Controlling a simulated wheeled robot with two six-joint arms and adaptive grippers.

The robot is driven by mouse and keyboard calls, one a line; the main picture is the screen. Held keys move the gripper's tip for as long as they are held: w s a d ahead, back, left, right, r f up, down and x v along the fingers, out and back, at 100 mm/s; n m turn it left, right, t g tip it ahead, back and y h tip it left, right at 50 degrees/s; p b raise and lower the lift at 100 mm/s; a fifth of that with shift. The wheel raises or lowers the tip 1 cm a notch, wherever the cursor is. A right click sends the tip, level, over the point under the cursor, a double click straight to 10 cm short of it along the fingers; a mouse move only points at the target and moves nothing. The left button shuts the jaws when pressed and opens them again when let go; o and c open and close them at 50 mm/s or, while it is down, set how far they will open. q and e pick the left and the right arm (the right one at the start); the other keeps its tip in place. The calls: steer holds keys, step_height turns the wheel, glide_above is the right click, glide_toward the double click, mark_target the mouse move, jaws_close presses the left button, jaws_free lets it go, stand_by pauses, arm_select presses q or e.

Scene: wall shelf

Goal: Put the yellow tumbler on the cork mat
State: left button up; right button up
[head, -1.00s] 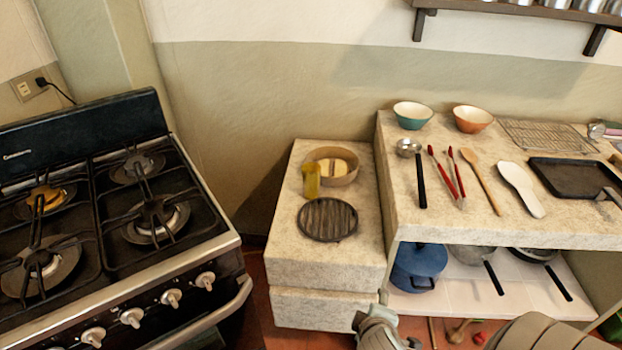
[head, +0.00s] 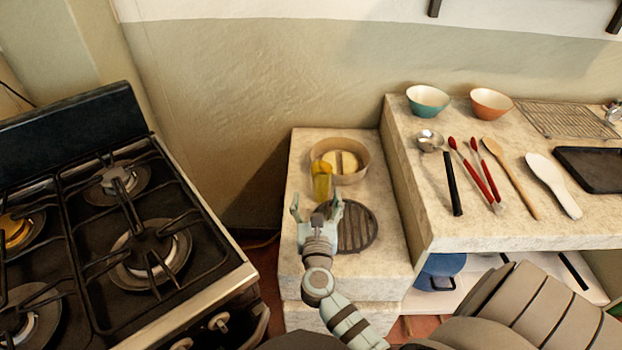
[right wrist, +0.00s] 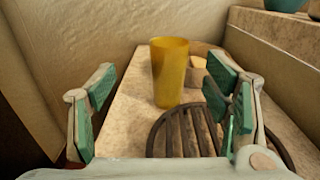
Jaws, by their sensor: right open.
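The yellow tumbler (head: 322,182) stands upright on the low stone counter, in front of a round tan container. In the right wrist view the tumbler (right wrist: 169,75) stands ahead, between the two fingers in the picture. My right gripper (head: 316,204) is open and empty, just on the near side of the tumbler; its fingers (right wrist: 163,88) show no contact with it. I cannot make out a cork mat in either view. My left gripper is not in view.
A dark round slatted trivet (head: 357,228) lies beside the right gripper. The tan container (head: 363,174) stands behind the tumbler. The higher counter (head: 440,228) rises at right with utensils and bowls. The stove (head: 200,243) is at left.

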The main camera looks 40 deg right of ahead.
mark_target(322, 176)
steer(key=w+d, duration=0.2)
steer(key=d, duration=0.1)
steer(key=w+d+b, duration=0.1)
steer(key=shift+d+r, duration=0.25)
steer(key=shift+r, duration=0.1)
steer(key=x, duration=0.2)
steer(key=b+x, duration=0.1)
steer(key=x, duration=0.1)
steer(key=f+x, duration=0.1)
steer(key=x, duration=0.1)
steer(key=shift+w+a+b, duration=0.1)
steer(key=shift+a+b, duration=0.05)
steer(key=shift+b, duration=0.2)
steer(key=shift+w+r, duration=0.1)
steer(key=shift+w, duration=0.05)
steer(key=shift+c, duration=0.2)
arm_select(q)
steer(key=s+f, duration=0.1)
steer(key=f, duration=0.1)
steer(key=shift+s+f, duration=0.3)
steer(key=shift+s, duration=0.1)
arm_select(e)
steer(key=shift+r, duration=0.1)
jaws_close()
